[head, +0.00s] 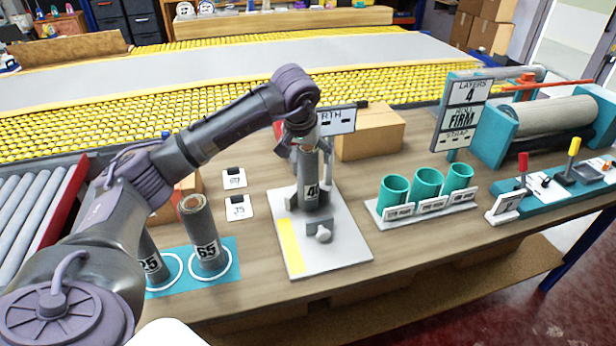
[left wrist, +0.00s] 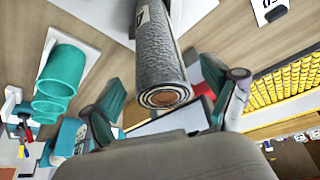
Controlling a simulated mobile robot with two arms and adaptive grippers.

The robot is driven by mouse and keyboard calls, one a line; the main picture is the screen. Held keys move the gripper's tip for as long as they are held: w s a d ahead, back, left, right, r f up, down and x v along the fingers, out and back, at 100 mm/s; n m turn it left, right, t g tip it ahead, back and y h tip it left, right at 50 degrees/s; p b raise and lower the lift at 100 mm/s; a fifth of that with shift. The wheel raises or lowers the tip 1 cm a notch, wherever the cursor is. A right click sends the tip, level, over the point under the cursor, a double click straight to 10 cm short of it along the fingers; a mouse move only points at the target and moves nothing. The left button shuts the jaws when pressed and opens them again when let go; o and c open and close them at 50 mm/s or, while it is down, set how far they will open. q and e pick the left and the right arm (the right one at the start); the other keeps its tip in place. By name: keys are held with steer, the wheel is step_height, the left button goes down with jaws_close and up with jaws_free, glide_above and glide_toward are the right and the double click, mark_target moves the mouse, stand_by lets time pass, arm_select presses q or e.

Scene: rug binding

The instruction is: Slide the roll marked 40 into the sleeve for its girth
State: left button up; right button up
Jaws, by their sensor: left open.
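The grey roll whose label reads 4 and a partly covered digit (head: 311,190) stands upright on a white board (head: 346,235) with a yellow strip. My left gripper (head: 312,158) is over its top, pointing down, with its fingers open. In the left wrist view the roll's spiral end (left wrist: 163,95) shows between and beyond the open fingers (left wrist: 168,108); I cannot tell whether they touch it. Three teal sleeves stand in a row on a white rack: left (head: 393,190), middle (head: 426,184) and right (head: 459,177). Their labels are too small to read. My right gripper is not in view.
Rolls marked 65 (head: 204,235) and 25 (head: 150,262) stand on a blue mat at the left. A sign (head: 463,112) reads LAYERS 4, ROLL FIRM. A cardboard box (head: 370,135) and a partly hidden girth sign (head: 338,119) stand behind. A small knob (head: 323,233) sits before the roll.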

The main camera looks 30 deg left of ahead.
mark_target(308, 179)
arm_select(q)
steer(key=x, duration=0.2)
steer(key=shift+w+f, duration=0.1)
steer(key=shift+f, duration=0.3)
steer(key=shift+w+f, duration=0.15)
steer(key=shift+f, duration=0.1)
steer(key=c, duration=1.7)
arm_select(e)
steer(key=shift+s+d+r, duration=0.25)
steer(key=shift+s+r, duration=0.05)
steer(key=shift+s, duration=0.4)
